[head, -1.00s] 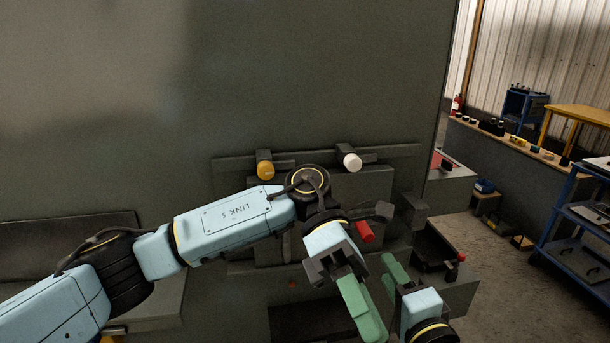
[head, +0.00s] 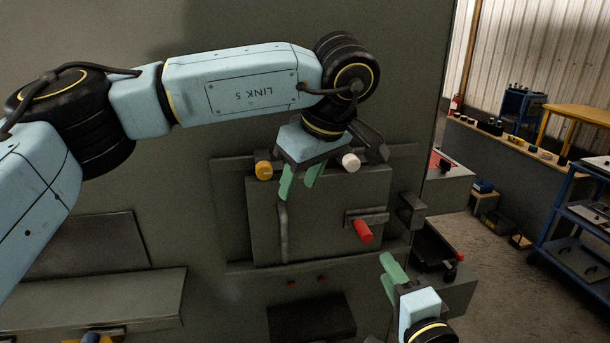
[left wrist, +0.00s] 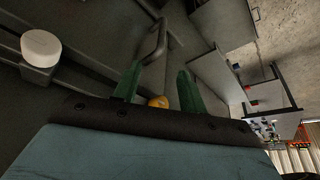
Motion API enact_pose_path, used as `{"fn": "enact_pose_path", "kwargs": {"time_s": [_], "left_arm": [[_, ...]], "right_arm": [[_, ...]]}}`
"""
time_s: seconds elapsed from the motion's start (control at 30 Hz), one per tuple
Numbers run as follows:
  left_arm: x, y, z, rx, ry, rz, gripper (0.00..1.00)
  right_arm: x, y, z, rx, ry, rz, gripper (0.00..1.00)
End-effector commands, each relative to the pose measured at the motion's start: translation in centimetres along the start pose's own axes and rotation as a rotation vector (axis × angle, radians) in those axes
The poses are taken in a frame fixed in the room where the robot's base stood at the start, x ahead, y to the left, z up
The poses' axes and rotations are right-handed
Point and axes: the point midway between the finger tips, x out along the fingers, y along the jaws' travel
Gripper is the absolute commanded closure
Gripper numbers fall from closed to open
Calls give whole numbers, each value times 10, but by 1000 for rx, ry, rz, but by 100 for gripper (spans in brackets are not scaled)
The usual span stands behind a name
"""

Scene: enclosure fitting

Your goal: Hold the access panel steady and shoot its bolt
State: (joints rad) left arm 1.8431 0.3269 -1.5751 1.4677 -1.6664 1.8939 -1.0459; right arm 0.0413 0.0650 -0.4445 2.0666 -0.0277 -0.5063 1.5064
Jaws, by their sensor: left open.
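The grey access panel (head: 322,205) stands upright against the enclosure wall, with a vertical bar handle (head: 283,232) on its left part. Its bolt has a red knob (head: 363,231) on a dark slide; the slide's right end looks short of the bracket (head: 411,211). My left gripper (head: 298,190) is open and empty in front of the panel's upper left, above the handle. In the left wrist view the handle (left wrist: 157,42) lies beyond the open fingers. My right gripper (head: 388,262) is below and right of the red knob, apart from it; its finger gap cannot be made out.
An orange knob (head: 263,170) and a white knob (head: 351,161) sit along the panel's top edge, close to my left gripper. A dark open box (head: 436,250) stands at the right. A ledge (head: 110,295) juts out lower left. Floor with carts lies further right.

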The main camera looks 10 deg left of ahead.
Motion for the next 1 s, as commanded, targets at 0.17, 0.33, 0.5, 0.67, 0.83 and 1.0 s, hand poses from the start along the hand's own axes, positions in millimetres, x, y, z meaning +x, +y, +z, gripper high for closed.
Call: {"fn": "enact_pose_path", "kwargs": {"time_s": [0.17, 0.33, 0.5, 0.67, 0.83, 1.0], "left_arm": [[33, -1, 1, -1, -4, -4, 58], [67, -1, 1, -1, -6, -4, 58], [97, -1, 2, -1, -6, -4, 58], [115, -1, 2, -2, -6, -3, 58], [123, 0, 2, -2, -6, 0, 58], [124, 0, 2, -2, -6, 0, 58]], "right_arm": [[0, 0, 0, 0, 0, 0, 64], [0, 0, 0, 0, 0, 0, 64], [0, 0, 0, 0, 0, 0, 64], [0, 0, 0, 0, 0, 0, 64], [0, 0, 0, 0, 0, 0, 64], [0, 0, 0, 0, 0, 0, 64]]}}
